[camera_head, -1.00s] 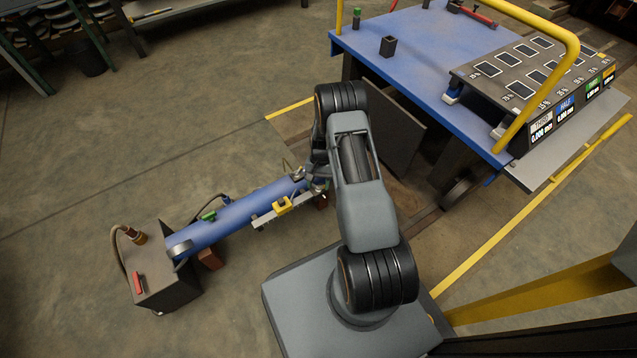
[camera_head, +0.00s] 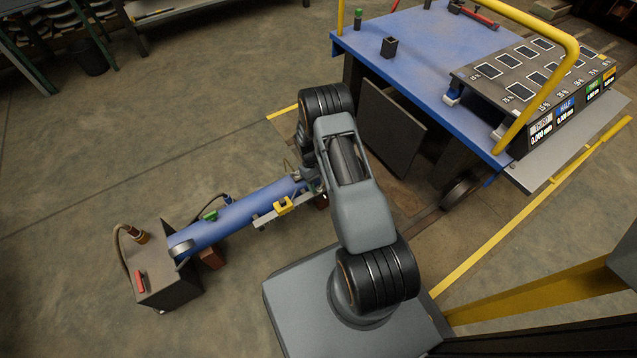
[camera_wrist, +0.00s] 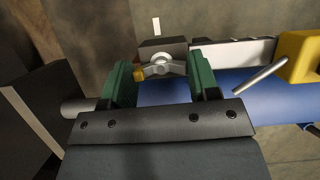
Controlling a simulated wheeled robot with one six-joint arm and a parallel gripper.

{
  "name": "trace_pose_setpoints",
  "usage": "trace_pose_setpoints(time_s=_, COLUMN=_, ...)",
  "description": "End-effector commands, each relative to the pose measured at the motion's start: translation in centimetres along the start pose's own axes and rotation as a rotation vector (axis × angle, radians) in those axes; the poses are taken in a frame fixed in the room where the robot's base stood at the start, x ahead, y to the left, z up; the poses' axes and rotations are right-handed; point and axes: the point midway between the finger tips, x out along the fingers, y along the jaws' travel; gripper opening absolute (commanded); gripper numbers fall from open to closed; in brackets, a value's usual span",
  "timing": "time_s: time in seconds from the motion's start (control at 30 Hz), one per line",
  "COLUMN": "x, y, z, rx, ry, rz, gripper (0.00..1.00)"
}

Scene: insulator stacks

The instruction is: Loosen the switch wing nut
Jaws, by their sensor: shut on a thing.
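In the wrist view, the silver switch wing nut (camera_wrist: 157,70) sits on a dark block (camera_wrist: 164,47) at the near end of a blue cylinder (camera_wrist: 215,90). One of its wings has a yellow tip. My gripper (camera_wrist: 156,66) has its two green-padded fingers on either side of the wing nut and is shut on it.
A yellow part (camera_head: 284,205) sits on a rail along the cylinder; in the wrist view a grey rod (camera_wrist: 262,75) slants nearby. A dark box (camera_head: 165,275) with a hose stands at the cylinder's left end. A blue cart (camera_head: 420,50) stands at the upper right.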

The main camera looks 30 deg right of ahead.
Motion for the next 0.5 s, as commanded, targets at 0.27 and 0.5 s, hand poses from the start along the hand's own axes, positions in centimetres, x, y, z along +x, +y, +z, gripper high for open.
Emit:
trace_pose_setpoints(time_s=0.27, x=0.0, y=-0.01, z=0.02, rx=-0.046, ry=0.0, rz=0.02, gripper=0.32)
trace_pose_setpoints(time_s=0.5, x=0.01, y=0.0, z=0.02, rx=-0.051, ry=0.0, rz=0.021, gripper=0.32)
